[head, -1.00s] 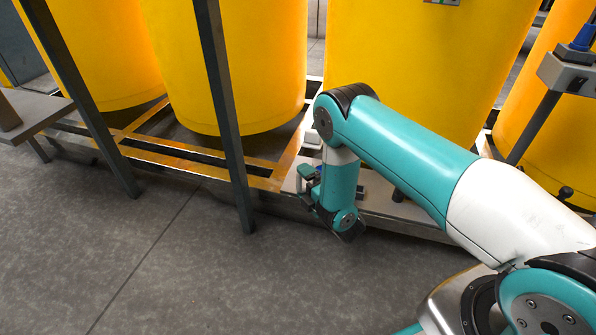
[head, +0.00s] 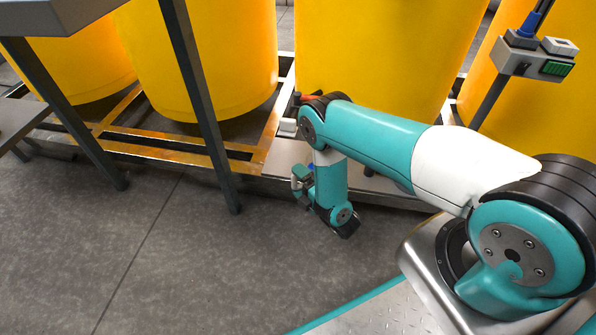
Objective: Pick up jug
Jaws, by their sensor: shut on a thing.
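My gripper (head: 301,182) is at the end of my bent arm, low beside the near edge of the skid's base. It is small and dark in view, and partly covered by my wrist. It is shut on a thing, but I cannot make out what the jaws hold. I cannot pick out a jug anywhere in the head view; a small blue patch shows beside the gripper, too small to name.
Large yellow tanks (head: 205,60) stand on a metal base frame (head: 165,152) behind my gripper. A dark upright post (head: 205,110) stands left of it. A grey switch box (head: 530,60) is at upper right. The grey floor (head: 90,250) at left is clear.

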